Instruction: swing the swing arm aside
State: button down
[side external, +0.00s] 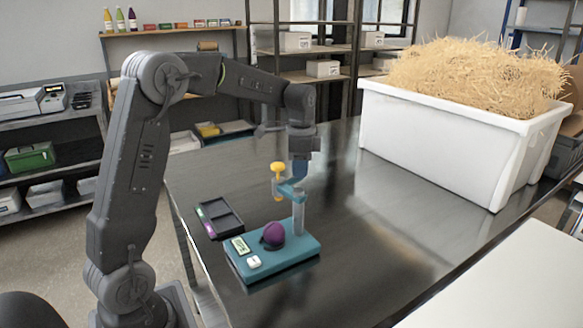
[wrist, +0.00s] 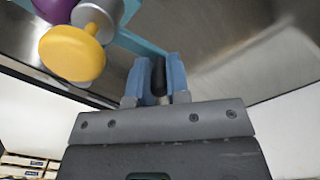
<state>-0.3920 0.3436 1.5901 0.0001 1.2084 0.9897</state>
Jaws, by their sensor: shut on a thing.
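The teal swing arm (side external: 288,189) sits at the top of a grey post (side external: 298,215) on a teal base (side external: 290,262). A yellow knob (side external: 278,167) stands on its left end, and shows large in the wrist view (wrist: 72,52). A purple ball (side external: 273,235) rests on the base, below the swing arm. My gripper (side external: 300,172) points down at the swing arm near the post. In the wrist view its blue fingers (wrist: 158,68) are shut around a narrow dark piece, apparently part of the swing arm; the exact contact is partly hidden.
A dark tray (side external: 220,218) with compartments lies left of the base. A large white bin (side external: 440,130) of straw stands at the back right. The base carries a small display (side external: 240,246) and a white button (side external: 253,262). The table right of the base is clear.

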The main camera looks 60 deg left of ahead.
jog(key=shift+w+d+m, duration=0.55)
jog(key=shift+w+m, duration=0.15)
jog(key=shift+m, duration=0.4)
jog(key=c, duration=1.1)
grip_release()
jog(key=shift+r, duration=0.1)
notch_tip(320, 180, up, 14)
jog(key=shift+f, duration=0.2)
jog(key=shift+d, duration=0.1)
